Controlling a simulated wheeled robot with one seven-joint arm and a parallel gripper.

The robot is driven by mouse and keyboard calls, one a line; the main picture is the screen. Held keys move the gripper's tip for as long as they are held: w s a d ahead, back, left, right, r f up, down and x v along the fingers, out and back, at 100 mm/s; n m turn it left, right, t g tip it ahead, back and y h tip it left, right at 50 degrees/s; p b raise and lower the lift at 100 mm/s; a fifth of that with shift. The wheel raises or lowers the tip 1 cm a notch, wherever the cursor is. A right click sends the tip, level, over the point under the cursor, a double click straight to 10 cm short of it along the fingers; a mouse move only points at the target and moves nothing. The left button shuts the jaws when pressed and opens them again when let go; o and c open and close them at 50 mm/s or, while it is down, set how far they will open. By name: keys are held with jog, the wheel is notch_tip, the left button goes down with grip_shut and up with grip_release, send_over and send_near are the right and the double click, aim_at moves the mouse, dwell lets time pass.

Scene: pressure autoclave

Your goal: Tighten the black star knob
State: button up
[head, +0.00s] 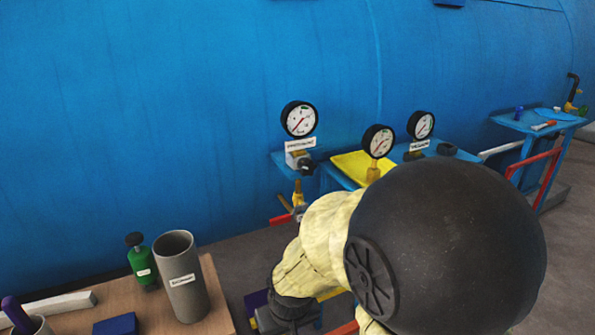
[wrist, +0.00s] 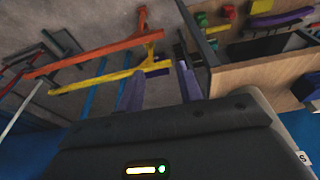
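A small black knob (head: 308,166) sits on a grey valve block under the left pressure gauge. A flat black round piece (head: 447,149) lies on the blue shelf at right. Both are too small to tell which is star-shaped. My gripper (wrist: 160,88) is open in the wrist view, its two purple-grey fingers apart with nothing between them. In the head view my arm hides most of it; it is low, below and in front of the gauges, apart from both black pieces. Neither black piece can be made out in the wrist view.
Three gauges (head: 299,119) stand before the blue tank (head: 180,110). A wooden table (head: 155,310) at lower left holds a grey cup (head: 181,278) and a green bottle (head: 142,262). Red and yellow rails (wrist: 105,70) run near my fingers. A wooden box edge (wrist: 245,78) is at right.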

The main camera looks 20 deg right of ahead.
jog(key=o, duration=0.5)
jog(key=shift+w+r, duration=0.1)
jog(key=shift+o, duration=0.3)
jog(key=w+d+r+n+t+p, duration=0.1)
jog(key=w+d+r+t+p, duration=0.2)
jog(key=w+d+p, duration=0.5)
jog(key=w+r+p, duration=0.1)
jog(key=p, duration=0.2)
jog(key=shift+w+d+r+t+h, duration=0.15)
jog(key=shift+w+r+t+h, duration=0.1)
jog(key=shift+w+t+h, duration=0.05)
jog(key=w+d+r+t+y+p, duration=0.1)
jog(key=w+d+r+t+p, duration=0.35)
jog(key=p, duration=0.45)
jog(key=s+d+r+m+t+p, duration=0.1)
jog(key=s+d+r+t+p, duration=0.1)
jog(key=r+p, duration=0.3)
jog(key=s+d+r+m+t+p, duration=0.2)
jog(key=r+t+p, duration=0.3)
jog(key=p, duration=0.3)
jog(key=shift+s+d+r+p, duration=0.2)
jog(key=shift+s+d+p, duration=0.1)
jog(key=shift+s+d, duration=0.55)
jog(key=shift+w, duration=0.1)
